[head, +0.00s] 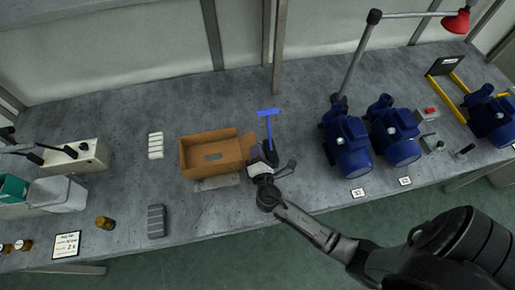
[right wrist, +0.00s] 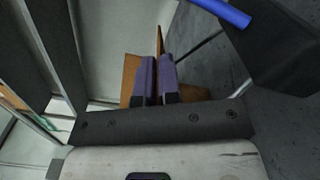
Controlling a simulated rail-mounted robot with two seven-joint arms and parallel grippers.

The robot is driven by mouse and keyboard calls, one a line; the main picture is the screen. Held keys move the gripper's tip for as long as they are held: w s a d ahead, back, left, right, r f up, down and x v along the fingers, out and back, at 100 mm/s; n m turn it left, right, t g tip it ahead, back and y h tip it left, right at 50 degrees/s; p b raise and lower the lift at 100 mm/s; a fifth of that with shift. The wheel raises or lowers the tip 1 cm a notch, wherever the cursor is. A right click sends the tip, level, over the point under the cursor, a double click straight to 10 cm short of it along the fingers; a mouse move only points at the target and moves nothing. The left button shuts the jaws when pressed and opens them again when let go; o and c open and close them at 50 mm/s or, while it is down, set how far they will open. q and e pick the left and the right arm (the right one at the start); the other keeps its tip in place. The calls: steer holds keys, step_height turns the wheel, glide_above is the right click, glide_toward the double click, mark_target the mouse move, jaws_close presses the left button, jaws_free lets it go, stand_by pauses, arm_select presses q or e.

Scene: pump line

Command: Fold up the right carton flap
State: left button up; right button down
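The open brown carton (head: 196,163) sits on the grey bench in the middle of the head view. My right gripper (head: 262,160) is at the carton's right side and hides part of that end, including most of the right flap. In the right wrist view, its two purple-padded fingers (right wrist: 157,80) are close together with only a thin gap. Brown carton board (right wrist: 189,93) shows behind and on both sides of the fingertips. I cannot tell clearly whether the fingers touch it.
A blue T-shaped piece (head: 268,124) shows just beyond my right gripper. Blue pumps (head: 347,147) stand to the right. A white ribbed block (head: 156,145) and a grey block (head: 156,221) lie left of the carton. A control box (head: 75,155) stands farther left.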

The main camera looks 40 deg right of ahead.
stand_by(0.3)
steer(key=c, duration=1.3)
jaws_free()
steer(key=b+v, duration=0.1)
steer(key=v, duration=1.2)
steer(key=shift+s+a, duration=0.2)
steer(key=shift+s, duration=0.15)
